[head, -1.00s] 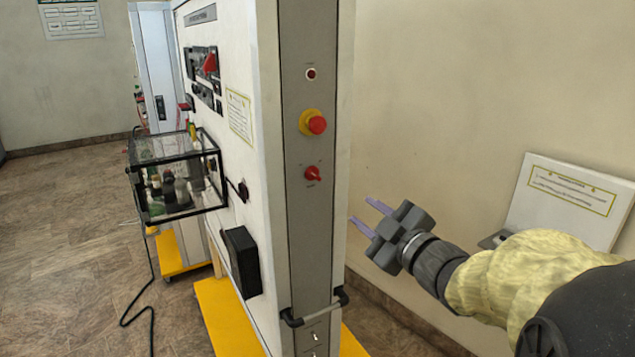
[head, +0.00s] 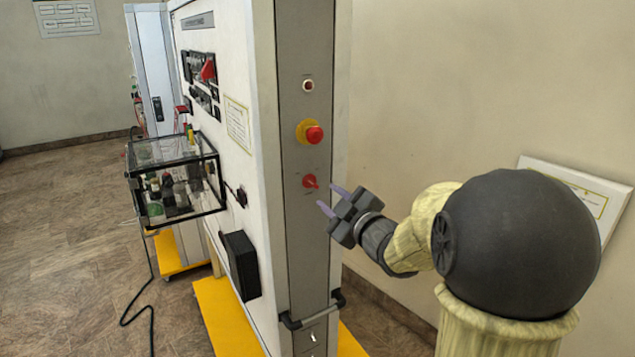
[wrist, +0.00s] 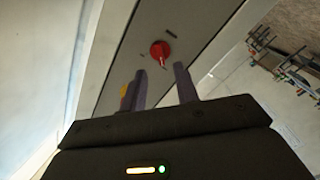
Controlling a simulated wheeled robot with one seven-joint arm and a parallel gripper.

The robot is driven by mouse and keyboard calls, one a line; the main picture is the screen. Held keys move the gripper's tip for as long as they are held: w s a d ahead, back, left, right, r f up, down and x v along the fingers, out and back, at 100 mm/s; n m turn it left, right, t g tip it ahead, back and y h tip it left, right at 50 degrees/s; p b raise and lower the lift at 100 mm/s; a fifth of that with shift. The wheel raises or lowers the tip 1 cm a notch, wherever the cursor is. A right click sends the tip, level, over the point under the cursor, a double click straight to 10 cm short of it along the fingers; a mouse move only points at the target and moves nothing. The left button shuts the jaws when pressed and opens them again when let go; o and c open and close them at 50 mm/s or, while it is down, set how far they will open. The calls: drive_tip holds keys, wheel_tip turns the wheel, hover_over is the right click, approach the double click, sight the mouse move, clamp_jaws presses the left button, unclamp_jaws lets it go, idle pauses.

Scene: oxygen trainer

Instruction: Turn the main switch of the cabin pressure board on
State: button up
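The red rotary main switch (head: 310,181) sits on the grey side strip of the cabin pressure board, below a red emergency button (head: 314,134) on a yellow base. In the wrist view the red switch (wrist: 160,50) shows just beyond my fingertips. My gripper (head: 330,199) is close to the right of the switch and slightly below it, with its two purple fingers apart and pointing at the strip. In the wrist view my gripper (wrist: 160,70) is open with nothing between its fingers. I see no contact with the switch.
A small indicator (head: 308,85) is above the emergency button. A black handle (head: 313,310) projects from the strip's lower part. A glass box (head: 176,180) stands out from the board's front face. A white panel (head: 580,190) leans at the wall on the right.

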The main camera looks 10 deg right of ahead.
sight(314, 185)
drive_tip(key=p+x, duration=0.2)
drive_tip(key=x, duration=0.4)
drive_tip(key=shift+w, duration=0.25)
clamp_jaws()
